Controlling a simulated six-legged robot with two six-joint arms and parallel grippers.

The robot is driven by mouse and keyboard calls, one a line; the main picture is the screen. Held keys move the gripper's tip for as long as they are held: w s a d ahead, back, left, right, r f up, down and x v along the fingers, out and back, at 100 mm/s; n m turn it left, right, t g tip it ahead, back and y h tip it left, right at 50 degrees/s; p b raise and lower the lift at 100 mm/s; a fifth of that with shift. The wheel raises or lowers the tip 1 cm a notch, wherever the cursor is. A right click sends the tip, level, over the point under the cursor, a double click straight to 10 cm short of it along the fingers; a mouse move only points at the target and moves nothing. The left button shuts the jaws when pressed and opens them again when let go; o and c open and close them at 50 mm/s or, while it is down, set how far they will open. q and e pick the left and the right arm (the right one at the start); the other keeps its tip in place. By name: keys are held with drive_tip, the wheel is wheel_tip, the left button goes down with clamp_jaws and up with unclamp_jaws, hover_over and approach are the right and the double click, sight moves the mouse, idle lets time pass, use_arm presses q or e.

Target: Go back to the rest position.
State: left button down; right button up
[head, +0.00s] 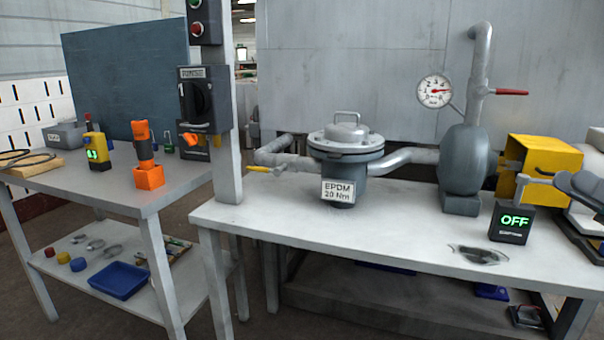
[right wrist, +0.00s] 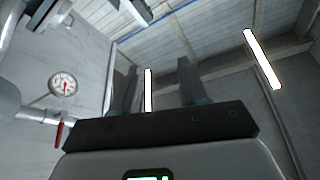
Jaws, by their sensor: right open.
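My right gripper (head: 574,190) shows at the right edge of the head view, above the right end of the white workbench (head: 400,235). It is open and nothing is between its fingers. In the right wrist view the two dark fingers of the right gripper (right wrist: 157,85) stand apart, pointing up toward the ceiling and a lit strip lamp. My left gripper is not in the head view. A grey lidded housing (head: 346,150) labelled "EPDM 20 Nm" stands on the workbench, well to the left of my right gripper.
A yellow box (head: 540,165) and a black display reading OFF (head: 512,222) are close to my right gripper. A grey pump body (head: 463,165), a pressure gauge (head: 434,91) and a red-handled valve (head: 510,92) stand behind. A side table (head: 110,185) holds tools.

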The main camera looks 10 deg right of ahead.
drive_tip(key=w+a+f+m+h, duration=0.1)
drive_tip(key=w+f+m+h, duration=0.2)
drive_tip(key=w+f+m, duration=0.35)
drive_tip(key=w+f+m+h, duration=0.2)
drive_tip(key=w+f+m, duration=0.15)
drive_tip(key=f, duration=0.65)
drive_tip(key=w+a+f+m+g+h, duration=0.1)
drive_tip(key=w+a+f+m+g, duration=0.2)
drive_tip(key=f, duration=0.8)
drive_tip(key=a+f+g+h, duration=0.2)
drive_tip(key=a+f, duration=0.4)
drive_tip(key=f, duration=0.5)
drive_tip(key=s+a+f+g+h, duration=0.1)
drive_tip(key=s+a+f+g, duration=0.35)
drive_tip(key=f, duration=0.55)
drive_tip(key=s+a+f+g+h, duration=0.1)
drive_tip(key=s+a+f+g, duration=0.25)
drive_tip(key=a+f, duration=0.4)
drive_tip(key=s+a+f+n+g+h, duration=0.1)
drive_tip(key=s+a+f+n+h, duration=0.25)
drive_tip(key=s+a+f, duration=0.7)
drive_tip(key=s+r+n+p, duration=0.1)
drive_tip(key=s+r+p, duration=0.1)
drive_tip(key=r+p, duration=1.1)
drive_tip(key=s+a+r+n+p, duration=0.1)
drive_tip(key=s+r+p, duration=0.2)
drive_tip(key=r+p, duration=1.1)
drive_tip(key=shift+r+p, duration=0.25)
drive_tip(key=shift+p, duration=0.35)
drive_tip(key=shift+y, duration=0.25)
